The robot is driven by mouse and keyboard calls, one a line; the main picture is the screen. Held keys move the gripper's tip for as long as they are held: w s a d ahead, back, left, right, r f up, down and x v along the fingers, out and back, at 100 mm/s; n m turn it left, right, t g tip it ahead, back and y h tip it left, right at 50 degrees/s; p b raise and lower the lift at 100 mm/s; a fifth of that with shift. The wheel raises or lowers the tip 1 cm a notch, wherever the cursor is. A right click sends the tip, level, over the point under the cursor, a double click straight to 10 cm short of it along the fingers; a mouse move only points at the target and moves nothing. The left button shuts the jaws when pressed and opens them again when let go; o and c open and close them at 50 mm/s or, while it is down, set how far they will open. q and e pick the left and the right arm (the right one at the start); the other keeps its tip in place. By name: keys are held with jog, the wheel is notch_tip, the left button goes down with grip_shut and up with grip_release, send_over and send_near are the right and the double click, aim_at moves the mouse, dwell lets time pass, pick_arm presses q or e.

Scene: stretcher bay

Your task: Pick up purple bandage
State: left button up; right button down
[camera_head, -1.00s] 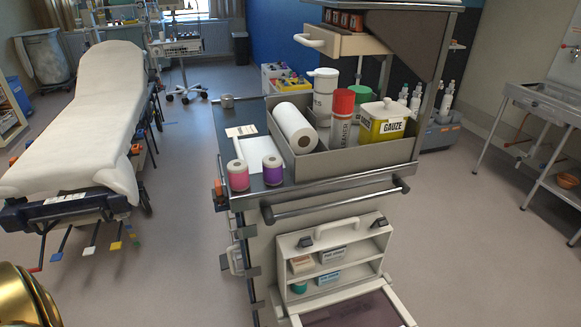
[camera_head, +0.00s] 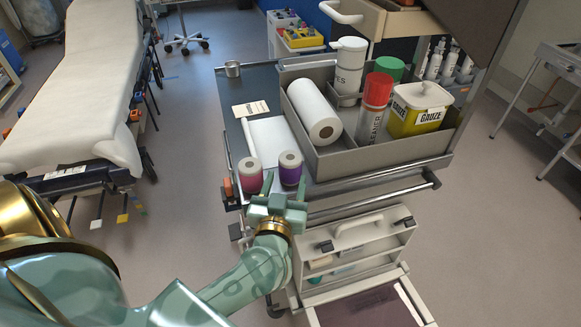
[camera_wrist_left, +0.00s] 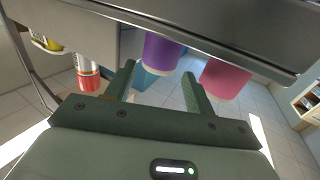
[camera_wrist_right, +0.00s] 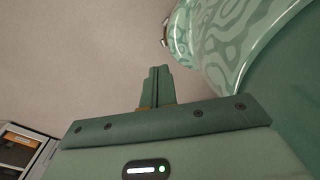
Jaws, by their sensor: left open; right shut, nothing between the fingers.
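The purple bandage (camera_head: 290,174), a roll with a white top, stands upright at the near left part of the cart top. It also shows in the left wrist view (camera_wrist_left: 162,52), beyond the fingertips and roughly between them. A pink bandage (camera_head: 250,180) stands left of it; it too shows in the left wrist view (camera_wrist_left: 224,78). My left gripper (camera_head: 278,200) is open and empty just on the near side of the two rolls, covering their lower parts slightly in the head view. My right gripper (camera_wrist_right: 157,88) is shut and empty over the floor.
A grey bin (camera_head: 390,157) right of the rolls holds a paper roll (camera_head: 314,112), a red-capped can (camera_head: 374,108) and a gauze tin (camera_head: 419,110). A rail (camera_head: 372,201) crosses the cart's near side.

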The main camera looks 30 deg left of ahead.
aim_at(288, 169)
pick_arm(q)
jog(key=b+x, duration=0.1)
jog(key=x, duration=0.6)
jog(key=shift+w+a+r, duration=0.1)
jog(key=shift+w+r, duration=0.05)
jog(key=shift+r, duration=0.05)
jog(key=c, duration=0.6)
